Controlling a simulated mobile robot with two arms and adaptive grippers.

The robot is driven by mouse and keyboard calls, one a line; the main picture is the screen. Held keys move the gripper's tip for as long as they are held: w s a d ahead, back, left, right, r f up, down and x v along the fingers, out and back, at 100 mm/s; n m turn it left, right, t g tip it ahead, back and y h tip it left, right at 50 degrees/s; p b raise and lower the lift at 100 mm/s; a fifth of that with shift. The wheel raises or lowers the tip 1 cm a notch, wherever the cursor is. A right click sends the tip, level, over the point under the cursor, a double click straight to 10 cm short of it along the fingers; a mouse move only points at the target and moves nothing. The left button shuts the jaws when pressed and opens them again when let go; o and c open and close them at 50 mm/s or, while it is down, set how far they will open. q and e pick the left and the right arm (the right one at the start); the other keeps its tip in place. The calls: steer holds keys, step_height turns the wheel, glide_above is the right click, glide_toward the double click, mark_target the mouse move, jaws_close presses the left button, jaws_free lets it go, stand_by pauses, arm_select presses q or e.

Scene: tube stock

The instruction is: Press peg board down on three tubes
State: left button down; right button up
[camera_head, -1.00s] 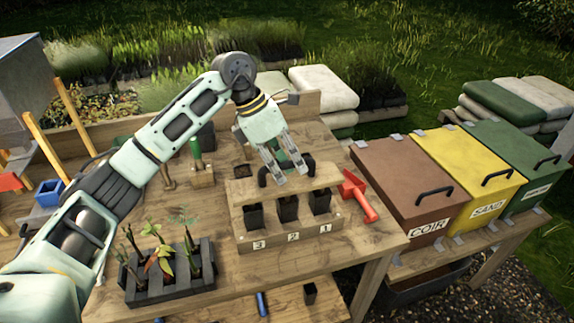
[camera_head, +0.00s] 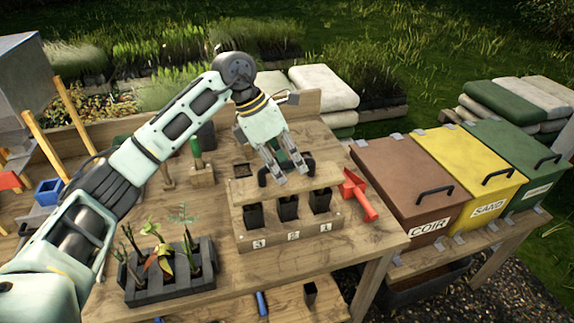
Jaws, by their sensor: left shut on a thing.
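A wooden stand (camera_head: 246,243) on the bench is marked 3, 2, 1 along its front. It holds three black square tubes in a row: one over 3 (camera_head: 254,216), one over 2 (camera_head: 287,208) and one over 1 (camera_head: 320,201). A pale wooden board (camera_head: 244,191) lies level above them, and I take it for the peg board. The fingers hide the handle's middle. Whether pegs touch the tubes cannot be seen. My right gripper is not in view.
A dark tray of seedlings (camera_head: 170,293) stands at front left. A red scoop (camera_head: 358,195) lies right of the stand. A green-handled tool (camera_head: 197,153) stands in a wooden block behind. Lidded coir, sand and green bins (camera_head: 408,180) stand at right. Bare bench lies before the stand.

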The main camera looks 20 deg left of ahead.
mark_target(288, 180)
arm_select(q)
steer(key=shift+f+b, duration=0.35)
steer(key=shift+b, duration=0.05)
stand_by(0.7)
steer(key=shift+w, duration=0.1)
steer(key=shift+f, duration=0.2)
stand_by(0.7)
steer(key=shift+f+b, duration=1.35)
steer(key=shift+b, duration=0.15)
stand_by(2.8)
steer(key=shift+s+f, duration=0.3)
steer(key=shift+f, duration=0.1)
stand_by(0.9)
steer(key=shift+r, duration=0.15)
